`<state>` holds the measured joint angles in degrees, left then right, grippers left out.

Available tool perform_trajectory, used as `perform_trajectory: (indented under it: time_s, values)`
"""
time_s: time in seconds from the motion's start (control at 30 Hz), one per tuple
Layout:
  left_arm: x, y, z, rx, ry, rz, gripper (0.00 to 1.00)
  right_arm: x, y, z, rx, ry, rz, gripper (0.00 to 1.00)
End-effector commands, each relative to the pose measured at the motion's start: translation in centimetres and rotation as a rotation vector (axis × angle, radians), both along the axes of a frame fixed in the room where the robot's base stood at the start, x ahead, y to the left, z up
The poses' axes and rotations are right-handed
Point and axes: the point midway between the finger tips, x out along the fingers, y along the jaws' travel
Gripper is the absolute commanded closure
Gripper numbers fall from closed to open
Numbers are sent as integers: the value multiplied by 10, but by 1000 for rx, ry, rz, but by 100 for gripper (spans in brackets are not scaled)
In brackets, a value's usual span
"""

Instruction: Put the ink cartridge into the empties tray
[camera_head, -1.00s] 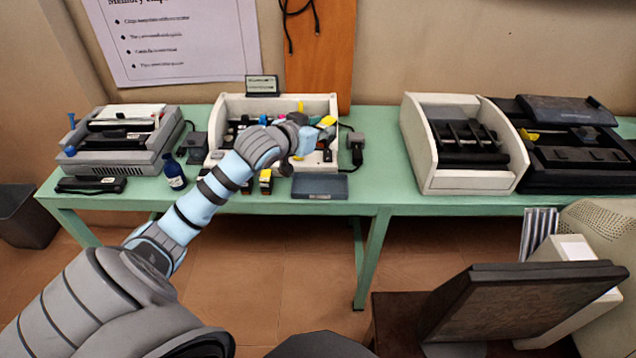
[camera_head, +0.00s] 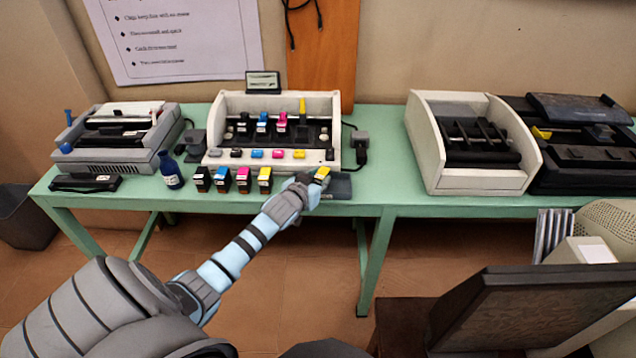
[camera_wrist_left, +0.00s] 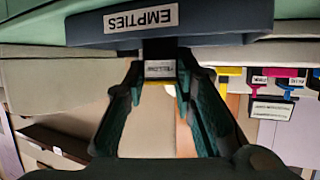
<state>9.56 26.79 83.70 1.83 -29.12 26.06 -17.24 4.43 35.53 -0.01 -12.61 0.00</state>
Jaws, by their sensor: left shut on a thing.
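My left gripper (camera_head: 306,183) is shut on a yellow-topped ink cartridge (camera_head: 322,174). In the wrist view the cartridge (camera_wrist_left: 160,70), with a white label, sits between the fingertips (camera_wrist_left: 158,85). The cartridge is over or close to the dark blue-grey empties tray (camera_head: 342,187), which stands at the table's front edge, right of the gripper. The wrist view shows the tray's wall (camera_wrist_left: 230,25) with an upside-down EMPTIES label, close beyond the cartridge. The arm and cartridge hide part of the tray. I cannot tell whether cartridge and tray touch. My right gripper is out of view.
The open printer (camera_head: 218,140) stands behind, with a raised yellow latch (camera_head: 302,108) at its right slot. Several cartridges (camera_head: 243,180) stand in a row left of the gripper, beside a blue bottle (camera_head: 170,170). Bare green tabletop (camera_head: 385,180) lies right of the tray.

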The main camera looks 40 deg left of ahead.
Motion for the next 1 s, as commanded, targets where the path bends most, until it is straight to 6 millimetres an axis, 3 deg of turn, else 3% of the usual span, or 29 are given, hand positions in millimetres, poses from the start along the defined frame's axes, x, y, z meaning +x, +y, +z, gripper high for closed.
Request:
perform_trajectory:
  time_s: [0.27,0.3,0.43,0.77,0.87,1.0]
  values:
    - [0,0,-1,0,-1,0,100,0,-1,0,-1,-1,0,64]
    - [0,0,-2,0,-1,0,74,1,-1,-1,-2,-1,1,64]
    - [0,0,-1,0,-1,0,56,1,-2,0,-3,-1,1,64]
    - [0,0,3,0,-2,-1,56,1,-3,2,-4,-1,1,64]
    - [-11,-3,8,2,-1,-2,56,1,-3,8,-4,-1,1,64]
    - [-41,-11,22,4,3,-3,56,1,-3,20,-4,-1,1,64]
